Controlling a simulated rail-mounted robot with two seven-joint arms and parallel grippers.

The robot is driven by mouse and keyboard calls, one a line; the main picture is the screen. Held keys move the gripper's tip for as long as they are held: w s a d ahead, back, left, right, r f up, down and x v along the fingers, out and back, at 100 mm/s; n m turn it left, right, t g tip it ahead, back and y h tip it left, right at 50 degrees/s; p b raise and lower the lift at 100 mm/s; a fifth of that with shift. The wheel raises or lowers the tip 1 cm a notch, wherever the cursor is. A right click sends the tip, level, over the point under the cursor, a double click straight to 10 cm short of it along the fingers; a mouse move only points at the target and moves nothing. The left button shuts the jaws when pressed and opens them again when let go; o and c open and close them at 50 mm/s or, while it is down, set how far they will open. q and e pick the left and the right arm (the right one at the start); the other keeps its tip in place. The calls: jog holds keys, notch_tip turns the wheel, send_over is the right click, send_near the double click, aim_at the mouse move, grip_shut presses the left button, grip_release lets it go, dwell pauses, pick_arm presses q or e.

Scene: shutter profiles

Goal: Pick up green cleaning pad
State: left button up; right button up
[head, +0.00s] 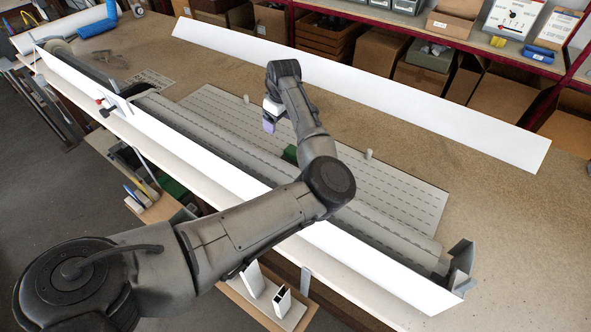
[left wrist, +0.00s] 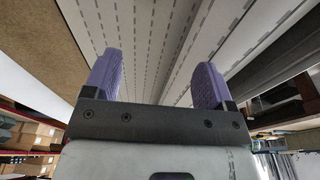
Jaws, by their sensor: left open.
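The green cleaning pad (head: 290,153) lies on the slotted light-grey panel on the bench in the head view. It is partly hidden behind my left arm, so only a small dark green part shows. My left gripper (head: 269,125) is over the panel, to the left of and farther back than the pad. In the left wrist view my left gripper (left wrist: 157,82) has its two purple fingers wide apart with nothing between them. The pad cannot be made out in the wrist view. My right gripper does not show.
The slotted panel (head: 405,194) has small upright pegs (head: 369,154) around it. A long white profile (head: 350,75) stands behind it, and another white profile (head: 215,172) runs along the front. Shelves with cardboard boxes (head: 505,97) line the back. The bench at right is clear.

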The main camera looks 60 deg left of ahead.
pick_arm(q)
jog(key=h+b, duration=0.2)
jog(key=b, duration=0.1)
send_over(295, 151)
jog(key=f, duration=0.1)
jog(key=shift+t, duration=0.3)
notch_tip(295, 151, down, 8)
jog(key=shift+w+d+r+b, duration=0.1)
jog(key=shift+w+b, duration=0.05)
jog(key=shift+b, duration=0.25)
jog(key=shift+f+b, duration=0.6)
jog(key=shift+f, duration=2.2)
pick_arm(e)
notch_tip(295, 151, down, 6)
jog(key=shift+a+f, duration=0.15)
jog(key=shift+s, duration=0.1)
pick_arm(q)
jog(key=c, duration=1)
